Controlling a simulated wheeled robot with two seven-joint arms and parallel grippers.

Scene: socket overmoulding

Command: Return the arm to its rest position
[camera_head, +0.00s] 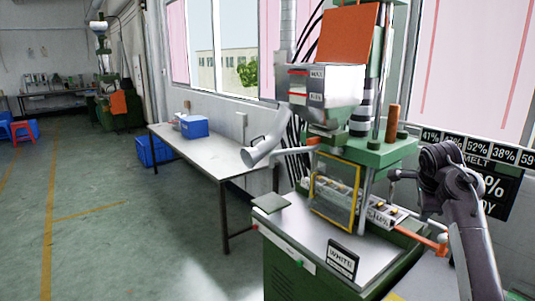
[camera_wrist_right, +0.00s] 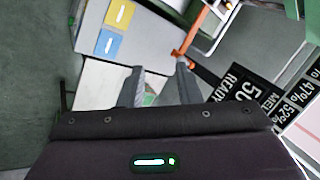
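My right arm (camera_head: 475,225) rises from the lower right of the head view, beside the green moulding machine (camera_head: 385,150). Its fingers cannot be made out clearly there. In the right wrist view my right gripper (camera_wrist_right: 160,78) shows two grey fingers apart with nothing held between them. The end of an orange lever (camera_wrist_right: 190,42) appears just beyond the right-hand finger; I cannot tell how near it is in depth. The orange lever also shows in the head view (camera_head: 420,239), low beside my arm. My left gripper is not in view.
Black display panels (camera_head: 490,180) are on the wall behind my right arm. A long table (camera_head: 215,155) with a blue box (camera_head: 194,127) stands left of the machine. The floor at left is open.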

